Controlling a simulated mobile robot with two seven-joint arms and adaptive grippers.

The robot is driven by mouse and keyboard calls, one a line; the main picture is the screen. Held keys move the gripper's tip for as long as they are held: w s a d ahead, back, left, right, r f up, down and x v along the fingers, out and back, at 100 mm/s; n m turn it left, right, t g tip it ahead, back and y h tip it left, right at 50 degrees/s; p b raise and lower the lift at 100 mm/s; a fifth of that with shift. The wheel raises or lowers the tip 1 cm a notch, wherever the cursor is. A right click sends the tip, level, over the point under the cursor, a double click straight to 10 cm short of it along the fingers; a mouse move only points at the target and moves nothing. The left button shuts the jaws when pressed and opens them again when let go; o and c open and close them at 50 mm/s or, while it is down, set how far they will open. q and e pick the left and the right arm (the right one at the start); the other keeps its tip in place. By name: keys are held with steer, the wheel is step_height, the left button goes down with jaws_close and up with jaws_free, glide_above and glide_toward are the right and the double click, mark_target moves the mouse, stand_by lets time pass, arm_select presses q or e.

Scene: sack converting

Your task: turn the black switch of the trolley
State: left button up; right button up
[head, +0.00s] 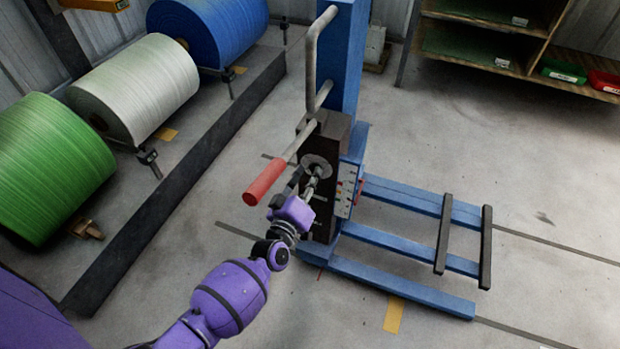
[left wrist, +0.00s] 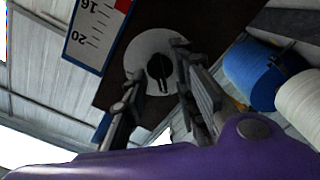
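The trolley (head: 351,60) is blue, with a black box (head: 321,222) on its post. A pale round plate (head: 308,160) sits on the box face; the gripper hides most of its middle in the head view. In the left wrist view the black switch (left wrist: 160,68) shows as a round knob at the centre of the pale plate (left wrist: 144,48). My left gripper (head: 314,178) is at the plate, fingers apart, one on each side of the switch. I cannot tell whether they touch it. Nothing is held. My right gripper is not in view.
A red-ended handle (head: 264,182) sticks out just left of my left gripper. Green (head: 48,165), white (head: 138,88) and blue (head: 215,25) rolls stand at the left behind a dark rail. Blue forks (head: 400,245) extend right at floor level. A shelf (head: 490,45) stands at the back right.

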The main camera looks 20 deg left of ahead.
arm_select(q)
steer(key=shift+c, duration=0.3)
jaws_close()
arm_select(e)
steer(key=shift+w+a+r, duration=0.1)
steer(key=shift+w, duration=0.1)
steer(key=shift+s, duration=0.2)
